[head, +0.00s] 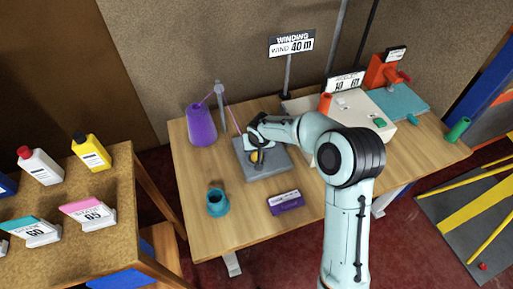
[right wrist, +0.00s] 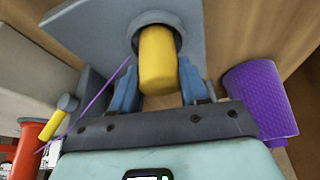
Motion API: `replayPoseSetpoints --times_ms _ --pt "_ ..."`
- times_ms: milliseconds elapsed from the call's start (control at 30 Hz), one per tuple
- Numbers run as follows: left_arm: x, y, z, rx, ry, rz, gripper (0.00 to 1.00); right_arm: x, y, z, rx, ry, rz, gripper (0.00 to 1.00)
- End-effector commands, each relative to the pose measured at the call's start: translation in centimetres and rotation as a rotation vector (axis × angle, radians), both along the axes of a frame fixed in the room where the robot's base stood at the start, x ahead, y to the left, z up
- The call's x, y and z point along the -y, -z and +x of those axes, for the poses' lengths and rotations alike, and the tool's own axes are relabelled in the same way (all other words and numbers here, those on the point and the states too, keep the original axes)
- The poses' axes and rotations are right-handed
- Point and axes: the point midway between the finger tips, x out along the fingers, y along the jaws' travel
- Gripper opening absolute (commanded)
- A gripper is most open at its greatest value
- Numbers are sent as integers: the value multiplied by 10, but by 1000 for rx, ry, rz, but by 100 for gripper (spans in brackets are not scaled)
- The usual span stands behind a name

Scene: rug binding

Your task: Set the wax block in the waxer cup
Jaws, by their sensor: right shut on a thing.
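My right gripper (head: 257,146) is over the grey waxer plate (head: 274,168) on the wooden table. In the right wrist view its two blue fingers (right wrist: 158,88) are shut on the yellow wax block (right wrist: 158,62). The block's far end is at the mouth of the round grey waxer cup (right wrist: 152,17); I cannot tell how deep it sits. In the head view only a little of the yellow block (head: 254,157) shows below the gripper, and the cup is mostly hidden. My left gripper is not in view.
A purple thread cone (head: 201,125) stands left of the plate, with a purple thread running past the gripper. A teal cup (head: 217,203) and a purple labelled box (head: 286,202) are in front. A pale machine (head: 350,122) stands to the right.

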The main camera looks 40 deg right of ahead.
Motion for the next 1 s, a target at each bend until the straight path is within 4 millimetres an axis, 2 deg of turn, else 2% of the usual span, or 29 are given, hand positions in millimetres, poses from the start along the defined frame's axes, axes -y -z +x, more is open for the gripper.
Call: replayPoseSetpoints --times_ms 333,367,400,433,767,867,1000 --pt "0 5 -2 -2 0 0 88 0 3 0 2 1 -1 13" --pt "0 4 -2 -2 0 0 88 0 2 0 1 1 0 54" --pt "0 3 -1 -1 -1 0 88 0 2 0 1 1 0 67" --pt "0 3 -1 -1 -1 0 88 0 2 0 1 1 0 70" --pt "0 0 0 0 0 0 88 0 -1 0 1 1 0 70" --pt "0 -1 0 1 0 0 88 -1 -10 -1 5 1 -1 70" --pt "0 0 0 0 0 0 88 -6 -35 -11 6 1 -2 70"
